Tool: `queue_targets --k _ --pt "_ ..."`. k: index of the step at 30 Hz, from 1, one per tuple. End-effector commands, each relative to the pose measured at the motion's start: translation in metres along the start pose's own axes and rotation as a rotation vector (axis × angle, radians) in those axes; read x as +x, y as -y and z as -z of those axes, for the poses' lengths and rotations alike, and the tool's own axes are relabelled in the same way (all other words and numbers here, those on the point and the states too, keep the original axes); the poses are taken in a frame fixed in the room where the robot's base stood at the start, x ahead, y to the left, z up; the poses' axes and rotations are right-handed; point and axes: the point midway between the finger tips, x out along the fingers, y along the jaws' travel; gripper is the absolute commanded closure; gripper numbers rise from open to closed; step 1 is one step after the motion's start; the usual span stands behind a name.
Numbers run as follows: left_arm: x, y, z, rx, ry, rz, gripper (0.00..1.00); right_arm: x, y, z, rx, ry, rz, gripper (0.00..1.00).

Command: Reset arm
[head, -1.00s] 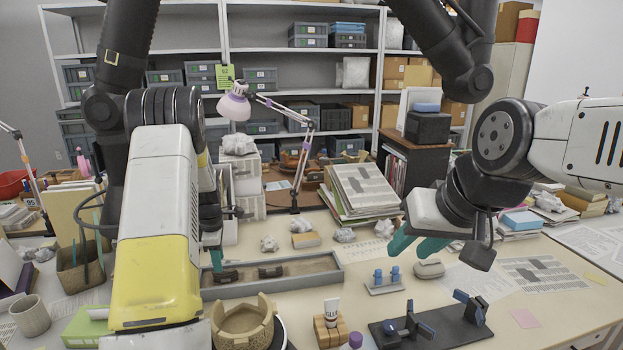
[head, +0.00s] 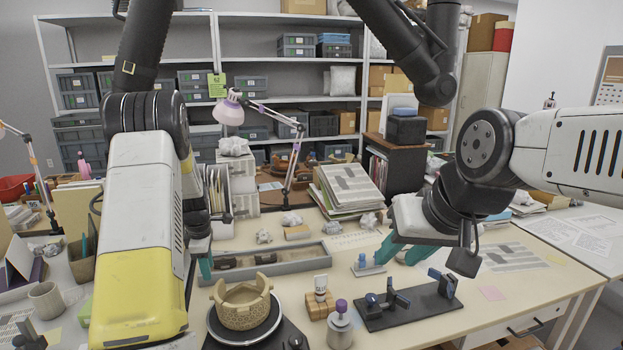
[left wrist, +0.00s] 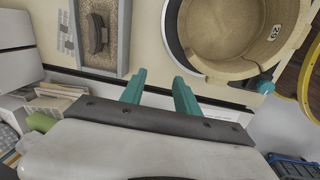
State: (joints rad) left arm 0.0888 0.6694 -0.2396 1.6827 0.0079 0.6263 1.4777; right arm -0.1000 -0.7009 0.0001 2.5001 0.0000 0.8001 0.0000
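The partly rebuilt tan pot (head: 242,312) with an uneven, gapped rim stands on a dark round turntable (head: 222,330). In the left wrist view the pot (left wrist: 220,60) shows its hollow inside and a number label. Dark sherds (head: 266,258) lie in the grey sand tray (head: 318,262) behind it. My left gripper (head: 204,268) is over the table left of the pot. The left wrist view shows its teal fingers (left wrist: 160,90) apart with nothing between them. My right gripper (head: 402,248) hangs behind the black clamp stand, its teal fingers apart and empty.
A glue bottle in a wooden block (head: 319,300), a purple-capped jar (head: 340,325) and a black clamp stand (head: 410,305) stand right of the pot. A purple lamp (head: 229,110) and a paper stack (head: 350,190) are behind. Bare table shows at the right front.

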Motion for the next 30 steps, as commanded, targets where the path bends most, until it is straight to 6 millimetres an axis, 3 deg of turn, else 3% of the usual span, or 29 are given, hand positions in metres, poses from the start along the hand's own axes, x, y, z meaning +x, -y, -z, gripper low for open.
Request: queue_targets --k 8,17,23,30 --pt "-0.039 0.007 -0.013 0.110 0.027 -0.029 0.62 0.000 0.000 0.000 0.000 0.001 0.000 0.64" --pt "-0.114 0.031 -0.038 0.349 0.067 -0.101 0.62 0.000 0.000 0.000 0.000 0.001 0.000 0.64" --pt "-0.192 0.076 -0.064 0.649 0.090 -0.199 0.62 0.000 0.000 0.000 0.000 0.001 0.000 0.64" --pt "-0.271 0.162 -0.090 1.093 0.064 -0.339 0.62 0.000 0.000 0.000 0.000 0.001 0.000 0.64"
